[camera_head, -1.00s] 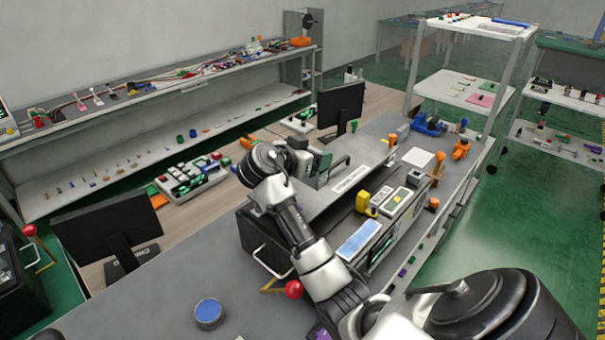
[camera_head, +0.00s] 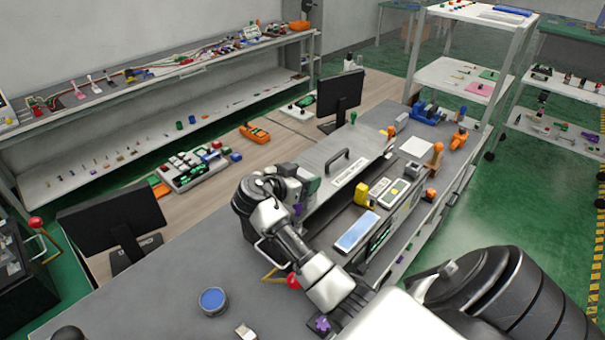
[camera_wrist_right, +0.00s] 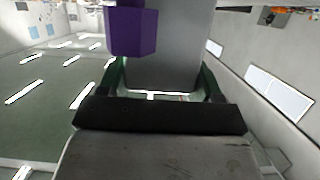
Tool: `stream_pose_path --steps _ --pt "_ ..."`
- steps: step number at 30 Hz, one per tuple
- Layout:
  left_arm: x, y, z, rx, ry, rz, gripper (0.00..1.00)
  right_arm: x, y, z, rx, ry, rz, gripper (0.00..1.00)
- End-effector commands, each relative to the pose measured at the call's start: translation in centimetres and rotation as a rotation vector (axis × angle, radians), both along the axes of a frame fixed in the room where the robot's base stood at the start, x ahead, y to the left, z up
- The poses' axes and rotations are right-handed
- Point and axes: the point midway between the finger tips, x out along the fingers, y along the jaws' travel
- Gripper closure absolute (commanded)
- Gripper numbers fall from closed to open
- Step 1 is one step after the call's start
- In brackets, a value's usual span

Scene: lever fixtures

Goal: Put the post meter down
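My right gripper (camera_head: 306,191) is over the workbench, beside the raised grey shelf. A grey slab (camera_wrist_right: 165,45) stands between its fingers in the right wrist view, with green strips at both sides and a purple block (camera_wrist_right: 133,30) in front. The slab appears gripped, and I take it to be the post meter, though its face is not visible. In the head view a green part (camera_head: 312,185) and a purple part (camera_head: 298,209) show at the gripper, partly hidden by my arm. I cannot tell whether the slab touches the bench. My left gripper is out of view.
The grey workbench (camera_head: 180,310) has clear room at the front left, around a blue-topped round tin (camera_head: 212,300). A red-knobbed lever (camera_head: 293,281) stands close under my right arm. A yellow device (camera_head: 366,194) and a blue-screened panel (camera_head: 357,231) are to the right.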

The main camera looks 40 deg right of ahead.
Motion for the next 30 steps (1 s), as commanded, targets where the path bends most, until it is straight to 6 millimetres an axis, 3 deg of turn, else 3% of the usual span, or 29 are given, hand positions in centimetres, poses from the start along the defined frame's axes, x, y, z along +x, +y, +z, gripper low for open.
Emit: stream_pose_path --steps 1,4,15,20,30 --pt "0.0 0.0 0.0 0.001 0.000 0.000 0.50 0.0 0.0 0.0 0.000 0.000 0.000 0.27" --pt "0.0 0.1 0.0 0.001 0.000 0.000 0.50 0.0 0.0 0.0 0.000 0.000 0.000 0.12" --pt "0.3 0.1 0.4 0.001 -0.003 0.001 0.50 0.0 0.1 0.4 0.000 0.000 0.000 0.11" --pt "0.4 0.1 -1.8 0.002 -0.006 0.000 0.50 -0.2 2.6 0.4 0.004 -0.004 0.002 0.11" --pt "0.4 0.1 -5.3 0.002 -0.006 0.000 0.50 -0.8 9.3 2.7 0.003 -0.004 0.002 0.11"
